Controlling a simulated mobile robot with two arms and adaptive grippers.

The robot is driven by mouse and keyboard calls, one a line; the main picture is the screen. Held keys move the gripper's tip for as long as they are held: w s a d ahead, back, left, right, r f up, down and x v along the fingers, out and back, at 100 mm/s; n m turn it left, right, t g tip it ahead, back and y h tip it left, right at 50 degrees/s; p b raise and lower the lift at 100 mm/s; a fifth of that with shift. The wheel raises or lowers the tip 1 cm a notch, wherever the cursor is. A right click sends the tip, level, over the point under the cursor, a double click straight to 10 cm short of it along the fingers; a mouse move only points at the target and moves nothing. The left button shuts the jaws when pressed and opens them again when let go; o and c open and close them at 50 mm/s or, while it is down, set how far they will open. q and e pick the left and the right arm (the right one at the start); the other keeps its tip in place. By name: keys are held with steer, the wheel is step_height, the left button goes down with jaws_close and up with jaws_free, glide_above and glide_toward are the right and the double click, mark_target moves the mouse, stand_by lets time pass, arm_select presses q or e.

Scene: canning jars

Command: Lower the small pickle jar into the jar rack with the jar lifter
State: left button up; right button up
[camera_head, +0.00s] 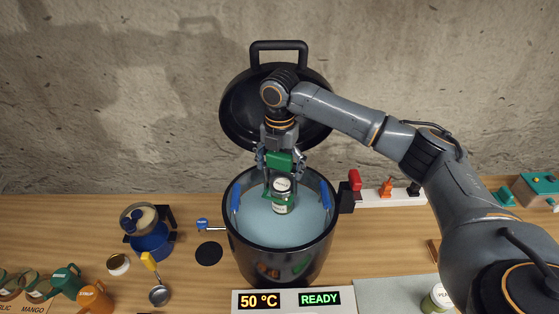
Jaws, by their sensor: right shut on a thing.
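My right gripper (280,163) is shut on the green jar lifter (279,159) and points straight down over the black pot (262,266). The small jar (282,187), with a pale lid and green contents, hangs upright in the lifter's lower end, inside the pot's rim. I cannot tell whether its base touches the water (300,229). Two blue handles (236,197) that look like the jar rack's show at the left and right inside the pot. The rest of the rack is hidden under the cloudy water. My left gripper is out of view.
The black lid (239,116) stands open behind the pot. A front display (291,300) reads 50 °C and READY. Another jar (437,299) stands right, beside my arm.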

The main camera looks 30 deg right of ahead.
mark_target(279, 188)
steer(key=shift+f, duration=2.6)
steer(key=shift+s+a+r, duration=0.1)
steer(key=shift+a, duration=0.15)
steer(key=shift+s+a+r, duration=0.15)
steer(key=shift+s+a, duration=0.1)
steer(key=shift+a, duration=0.15)
steer(key=shift+f, duration=1.05)
steer(key=shift+w+d+f, duration=0.3)
steer(key=shift+d, duration=0.25)
stand_by(1.4)
